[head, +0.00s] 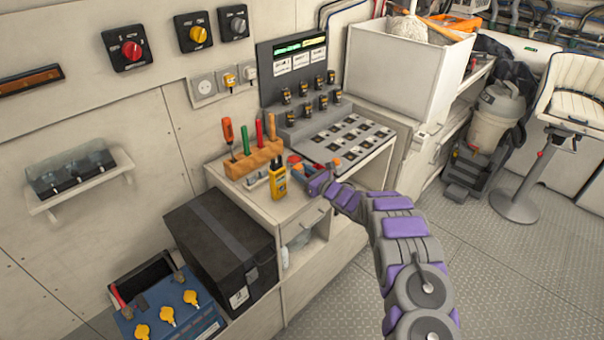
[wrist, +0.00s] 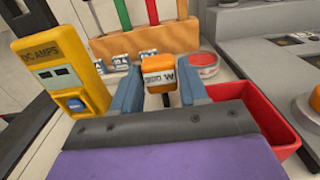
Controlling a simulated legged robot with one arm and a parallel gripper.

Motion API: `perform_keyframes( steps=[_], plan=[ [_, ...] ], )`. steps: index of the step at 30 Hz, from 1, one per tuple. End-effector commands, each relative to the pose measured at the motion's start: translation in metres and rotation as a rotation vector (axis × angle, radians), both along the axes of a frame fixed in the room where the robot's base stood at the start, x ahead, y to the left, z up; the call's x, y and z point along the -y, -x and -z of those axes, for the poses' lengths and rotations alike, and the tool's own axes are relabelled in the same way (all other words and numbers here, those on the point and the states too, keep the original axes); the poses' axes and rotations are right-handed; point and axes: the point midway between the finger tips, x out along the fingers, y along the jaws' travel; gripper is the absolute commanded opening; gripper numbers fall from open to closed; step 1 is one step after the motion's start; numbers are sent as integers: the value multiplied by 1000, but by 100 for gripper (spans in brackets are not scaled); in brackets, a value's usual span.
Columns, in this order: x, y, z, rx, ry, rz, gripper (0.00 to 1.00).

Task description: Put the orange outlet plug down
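In the wrist view, the orange outlet plug (wrist: 158,72) is a small block with dark lettering on a pale label and a dark part below it. It sits between the two blue-grey fingers of my gripper (wrist: 160,85), which close against its sides. In the head view, my gripper (head: 314,178) is over the front of the workbench top (head: 262,205), right of the yellow meter. The plug is too small there to pick out surely. Its underside is hidden, so I cannot tell whether it touches the bench.
A yellow meter (wrist: 60,65) stands left, and a wooden tool block (wrist: 150,40) stands behind. A red bin (wrist: 262,120) is close on the right, with a round red-rimmed tin (wrist: 203,65) beyond. A grey panel with several squares (head: 345,137) fills the bench's right side.

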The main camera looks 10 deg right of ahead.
Motion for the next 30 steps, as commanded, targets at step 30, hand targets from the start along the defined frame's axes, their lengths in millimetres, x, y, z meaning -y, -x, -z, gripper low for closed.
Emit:
perform_keyframes(
  steps=[30],
  plan=[
    [25, 39, -2, -26, -2, 1, 63]
  ],
)
